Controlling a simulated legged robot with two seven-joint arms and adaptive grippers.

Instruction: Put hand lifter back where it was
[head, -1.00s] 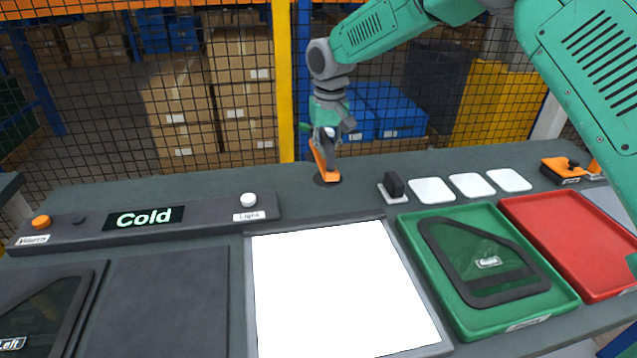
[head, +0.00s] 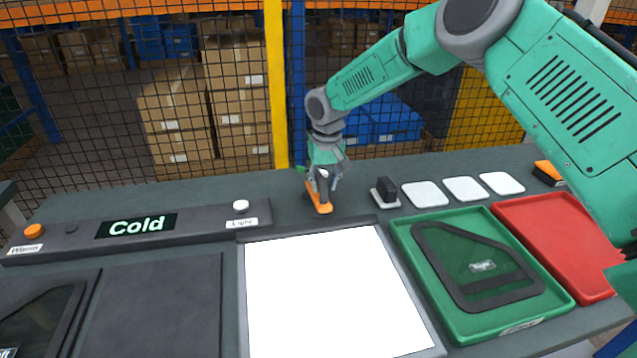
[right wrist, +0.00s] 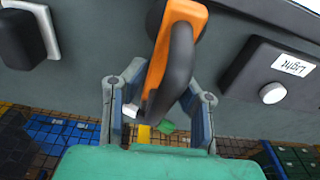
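The hand lifter (head: 320,207), an orange piece with a dark handle, is at the back of the workbench behind the white panel. My right gripper (head: 324,183) comes down on it from above, its fingers on either side of the handle. In the right wrist view the orange part (right wrist: 187,12) and dark looped handle (right wrist: 180,70) lie between the fingers (right wrist: 160,95), which look closed on the handle. The lifter's underside is hidden, so I cannot tell whether it rests fully on the bench. My left gripper is not in view.
A black block (head: 386,189) and white squares (head: 425,194) stand right of the lifter. A green tray (head: 400,232) holds a dark window (head: 445,277); a red tray (head: 560,235) is beside it. The control box (head: 190,230) reads Cold. A mesh fence (head: 100,130) stands behind.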

